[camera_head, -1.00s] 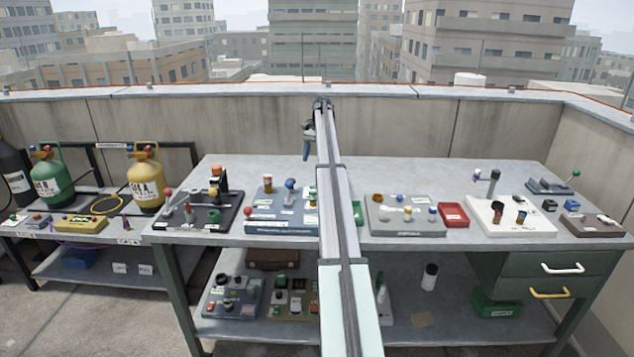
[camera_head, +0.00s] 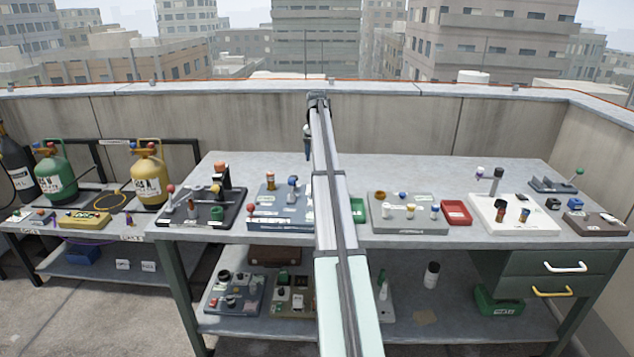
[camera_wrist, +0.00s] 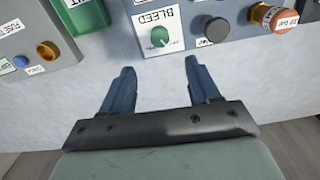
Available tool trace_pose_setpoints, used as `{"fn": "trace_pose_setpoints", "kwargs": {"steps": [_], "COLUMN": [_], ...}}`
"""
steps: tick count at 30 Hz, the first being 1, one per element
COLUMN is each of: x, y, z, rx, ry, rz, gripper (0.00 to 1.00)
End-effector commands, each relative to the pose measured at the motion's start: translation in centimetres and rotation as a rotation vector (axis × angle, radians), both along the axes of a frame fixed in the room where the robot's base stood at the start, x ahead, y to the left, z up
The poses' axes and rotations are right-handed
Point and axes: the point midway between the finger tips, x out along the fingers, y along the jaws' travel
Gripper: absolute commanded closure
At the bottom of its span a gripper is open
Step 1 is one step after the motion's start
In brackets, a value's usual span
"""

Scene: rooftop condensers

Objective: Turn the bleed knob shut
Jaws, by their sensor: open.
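The bleed knob (camera_wrist: 159,36) is a small green round knob on a white plate (camera_wrist: 150,17) lettered BLEED, upside down in the wrist view. The plate is on the edge of a blue-grey panel (camera_wrist: 236,15). My gripper (camera_wrist: 160,75) is open and empty, its two blue fingers apart with bare bench top between them. The knob lies beyond the fingertips, roughly centred on the gap and not between them. In the head view my gripper (camera_head: 307,145) hangs above the back of the bench, mostly hidden by my arm. The knob is hidden there.
Beside the knob are a dark round button (camera_wrist: 216,30) and an orange-red knob (camera_wrist: 274,17). A green tray (camera_wrist: 79,25) and another panel (camera_wrist: 25,40) lie to the left. The bench's back strip (camera_head: 440,170) is clear. A red tray (camera_head: 455,212) stands right of my arm.

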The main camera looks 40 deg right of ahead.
Motion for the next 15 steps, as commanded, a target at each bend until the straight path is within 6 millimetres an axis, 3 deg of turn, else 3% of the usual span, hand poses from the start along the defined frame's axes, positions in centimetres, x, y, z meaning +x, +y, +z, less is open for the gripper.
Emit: {"fn": "trace_pose_setpoints", "kwargs": {"steps": [15], "x": [-0.1], "y": [0.1], "z": [-8.7], "rx": [0.001], "ry": [0.001], "rz": [-0.001], "gripper": [0.39]}}
